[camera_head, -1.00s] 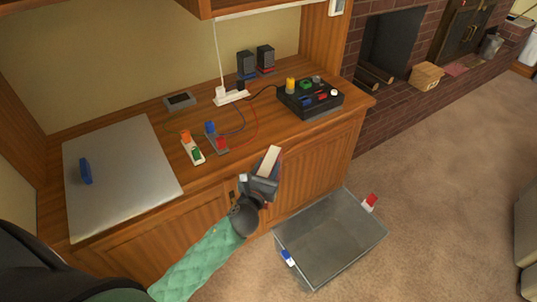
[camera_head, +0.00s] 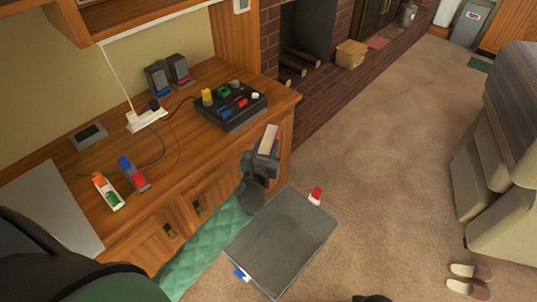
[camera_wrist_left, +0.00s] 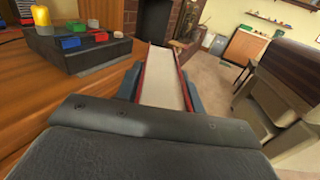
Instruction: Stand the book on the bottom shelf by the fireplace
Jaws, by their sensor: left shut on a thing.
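My left gripper (camera_head: 262,158) is shut on the book (camera_head: 270,138) and holds it in front of the wooden cabinet's right end. The book points away from the gripper, its cream page edge facing up. In the left wrist view the book (camera_wrist_left: 163,82) shows cream pages between red covers, with a gripper finger on each side. The brick fireplace (camera_head: 262,66) is at the top, beyond the cabinet. I cannot make out the bottom shelf beside it.
A grey open bin (camera_head: 281,240) stands on the carpet just below the gripper. The cabinet top (camera_head: 200,150) carries a black control box (camera_head: 232,108), speakers, a power strip and cables. A sofa (camera_head: 500,150) stands at the right. The carpet between is clear apart from slippers (camera_head: 468,280).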

